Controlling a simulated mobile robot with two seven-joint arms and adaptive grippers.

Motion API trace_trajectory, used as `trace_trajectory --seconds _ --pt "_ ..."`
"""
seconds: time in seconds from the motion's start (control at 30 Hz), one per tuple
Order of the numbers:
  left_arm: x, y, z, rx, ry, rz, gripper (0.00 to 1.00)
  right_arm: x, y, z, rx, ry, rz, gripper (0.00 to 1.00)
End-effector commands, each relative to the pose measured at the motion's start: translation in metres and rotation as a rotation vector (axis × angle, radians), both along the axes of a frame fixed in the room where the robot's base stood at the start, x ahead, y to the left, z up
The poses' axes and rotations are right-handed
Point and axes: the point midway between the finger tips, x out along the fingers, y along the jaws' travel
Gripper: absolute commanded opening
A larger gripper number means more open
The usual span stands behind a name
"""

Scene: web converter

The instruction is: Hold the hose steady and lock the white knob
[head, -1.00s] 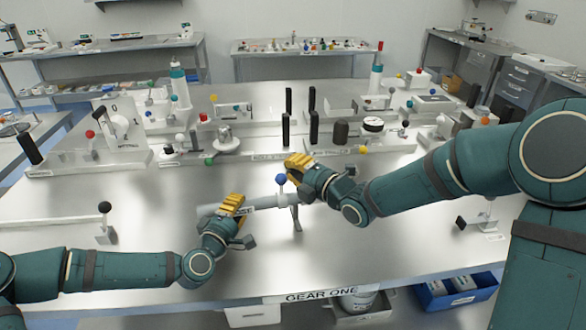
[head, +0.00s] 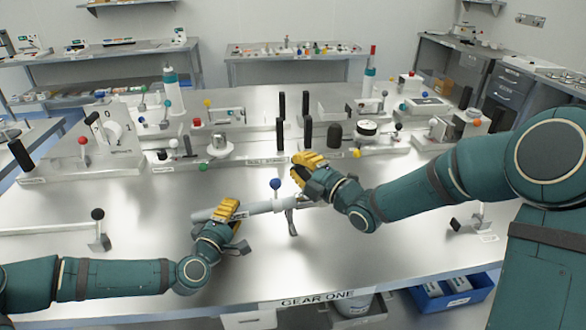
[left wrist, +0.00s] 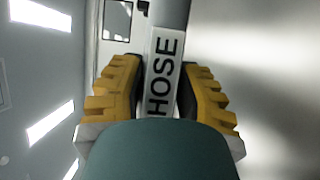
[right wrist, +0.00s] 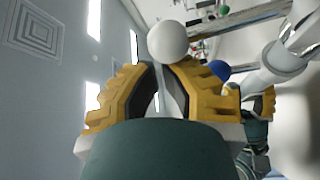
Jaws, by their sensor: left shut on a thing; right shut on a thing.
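The grey-white hose (head: 264,206) is a tube held above the steel table, and its HOSE label (left wrist: 165,75) shows in the left wrist view. My left gripper (head: 226,210) is shut around the hose near its left end, with one finger on each side of the label. The white knob (right wrist: 168,41) is a ball just beyond my right fingertips in the right wrist view. My right gripper (head: 304,170) is shut on its thin grey stem (right wrist: 168,85). In the head view my right gripper hides the knob. A blue knob (head: 275,184) stands up from the hose fitting between the grippers.
Several fixtures with coloured knobs line the back of the table, including black posts (head: 307,132) just behind my right gripper. A black-knobbed lever (head: 98,215) stands at the left. The front of the table (head: 340,255) is clear.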

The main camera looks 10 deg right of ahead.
Motion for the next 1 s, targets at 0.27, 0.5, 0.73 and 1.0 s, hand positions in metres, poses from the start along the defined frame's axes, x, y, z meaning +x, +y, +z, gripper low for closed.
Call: trace_trajectory --seconds 0.27,0.5,0.73,1.0 --pt "-0.003 0.001 -0.012 0.005 0.028 -0.003 0.0 0.004 -0.026 0.004 0.23 0.023 -0.007 0.0" --pt "-0.003 0.001 -0.012 0.005 0.028 -0.003 0.0 0.005 -0.041 0.004 0.338 0.035 -0.005 0.0" --pt "-0.003 0.001 -0.012 0.005 0.028 -0.003 0.0 0.006 -0.049 0.003 0.342 0.036 -0.006 0.0" --pt "-0.003 0.001 -0.012 0.006 0.027 -0.003 0.0 0.006 -0.052 0.003 0.34 0.036 -0.005 0.0"
